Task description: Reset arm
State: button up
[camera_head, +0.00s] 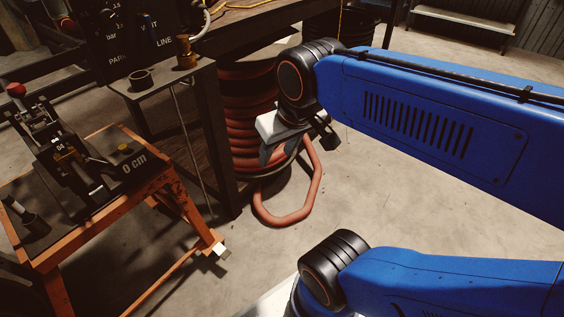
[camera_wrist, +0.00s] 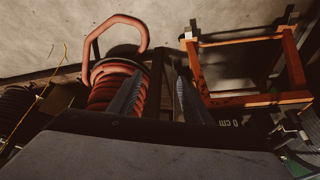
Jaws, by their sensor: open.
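My blue arm crosses the right side of the head view. My gripper (camera_head: 278,148) hangs at its end in front of a coil of red hose (camera_head: 250,105). In the wrist view the two dark fingers of my gripper (camera_wrist: 160,95) stand apart with nothing between them. The same hose coil (camera_wrist: 108,92) shows behind the left finger, and its loose loop (camera_wrist: 122,22) lies on the floor. The gripper hides part of the coil in the head view; I cannot tell how far apart they are.
An orange-framed bench (camera_head: 45,262) with a lever-handled crimper (camera_head: 58,150) stands at left. A dark side table (camera_head: 165,85) carries a brass fitting (camera_head: 186,55) below a control panel (camera_head: 130,30). The concrete floor (camera_head: 385,205) is clear at centre right.

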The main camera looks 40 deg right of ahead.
jog(key=shift+s+f, duration=0.4)
jog(key=shift+f, duration=0.25)
jog(key=shift+s+f, duration=0.4)
jog(key=shift+f, duration=0.25)
